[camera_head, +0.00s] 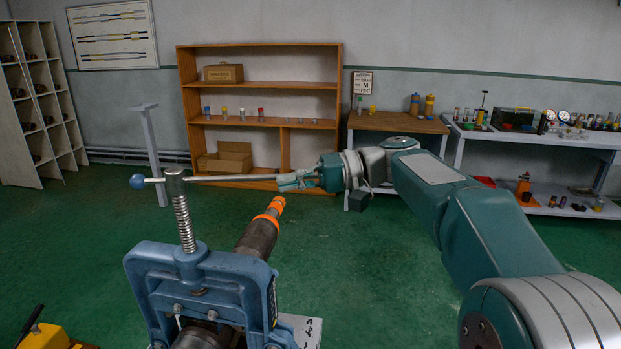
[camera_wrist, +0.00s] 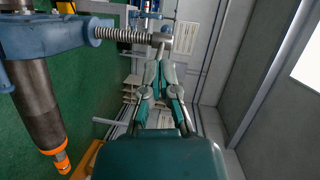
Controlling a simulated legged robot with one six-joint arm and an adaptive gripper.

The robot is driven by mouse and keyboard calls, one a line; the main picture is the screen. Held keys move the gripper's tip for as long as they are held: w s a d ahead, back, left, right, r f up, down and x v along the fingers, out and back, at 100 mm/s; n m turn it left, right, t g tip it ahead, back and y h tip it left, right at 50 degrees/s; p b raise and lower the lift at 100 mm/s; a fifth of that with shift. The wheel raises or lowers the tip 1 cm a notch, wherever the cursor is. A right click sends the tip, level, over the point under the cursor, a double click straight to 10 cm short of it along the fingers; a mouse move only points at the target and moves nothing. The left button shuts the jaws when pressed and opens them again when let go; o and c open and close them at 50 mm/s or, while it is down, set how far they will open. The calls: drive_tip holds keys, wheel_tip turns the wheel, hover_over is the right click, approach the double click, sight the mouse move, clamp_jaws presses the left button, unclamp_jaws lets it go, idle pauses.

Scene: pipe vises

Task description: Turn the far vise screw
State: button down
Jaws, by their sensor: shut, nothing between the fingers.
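A blue pipe vise (camera_head: 205,275) stands at the lower left of the head view, with its threaded screw (camera_head: 183,222) upright. A thin handle bar (camera_head: 230,178) crosses the screw head, with a blue ball (camera_head: 137,181) on its left end. My gripper (camera_head: 284,183) is at the bar's right end, shut with nothing held. In the wrist view its fingertips (camera_wrist: 160,66) point at the screw head (camera_wrist: 163,41), which lies beyond them. Whether the fingers touch the bar is not clear. The vise screw (camera_wrist: 122,35) lies sideways in that view.
A dark pipe with an orange end (camera_head: 262,228) sticks out behind the vise. A yellow object (camera_head: 50,336) is at the lower left. Wooden shelves (camera_head: 262,84) and a work table (camera_head: 400,123) stand by the back wall. Green floor is clear in the middle.

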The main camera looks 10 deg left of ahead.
drive_tip(key=s+a+f, duration=0.1)
drive_tip(key=s+a, duration=0.3)
drive_tip(key=shift+s+a+f, duration=0.15)
drive_tip(key=shift+s, duration=0.25)
idle(1.4)
